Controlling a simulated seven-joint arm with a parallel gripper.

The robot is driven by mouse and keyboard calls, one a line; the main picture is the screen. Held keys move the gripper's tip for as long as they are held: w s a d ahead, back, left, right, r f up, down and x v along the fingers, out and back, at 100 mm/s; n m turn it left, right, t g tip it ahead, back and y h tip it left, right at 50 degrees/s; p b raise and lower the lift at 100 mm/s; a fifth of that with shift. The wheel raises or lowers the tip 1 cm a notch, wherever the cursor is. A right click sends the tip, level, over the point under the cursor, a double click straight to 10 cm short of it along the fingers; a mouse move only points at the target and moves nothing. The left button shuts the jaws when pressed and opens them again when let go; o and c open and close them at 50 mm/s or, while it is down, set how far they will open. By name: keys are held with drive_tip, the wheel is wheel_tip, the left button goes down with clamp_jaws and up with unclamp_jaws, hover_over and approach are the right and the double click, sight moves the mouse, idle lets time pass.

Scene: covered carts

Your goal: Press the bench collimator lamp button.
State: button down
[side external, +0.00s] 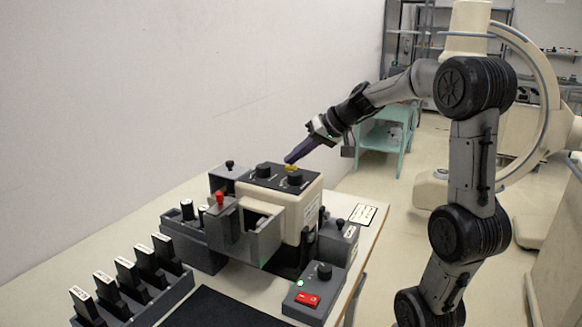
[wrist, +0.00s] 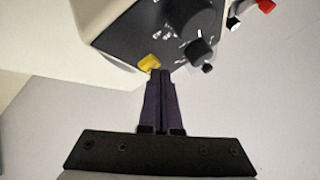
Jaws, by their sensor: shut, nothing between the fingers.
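The bench collimator (side external: 305,205) is a cream box with a dark top panel, standing on the table. Its yellow button (wrist: 149,62) sits on that panel beside black knobs (wrist: 200,50); in the side view the yellow button (side external: 291,168) shows just below my fingertips. My gripper (side external: 289,160) is shut and empty, its purple fingers angled down to the panel. In the wrist view the fingertips (wrist: 160,72) are at the edge of the yellow button, slightly to its right. I cannot tell whether they touch it.
A grey control box (side external: 315,292) with a red switch and green light stands at the table's front right. A rack of dark labelled blocks (side external: 128,285) stands front left. A red-topped knob (side external: 220,198) rises left of the collimator. A dark mat (side external: 215,310) lies in front.

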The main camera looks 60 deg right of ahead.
drive_tip(key=shift+f, duration=0.3)
idle(0.4)
drive_tip(key=shift+r, duration=0.85)
drive_tip(key=shift+r, duration=2.5)
wheel_tip(320, 180, up, 7)
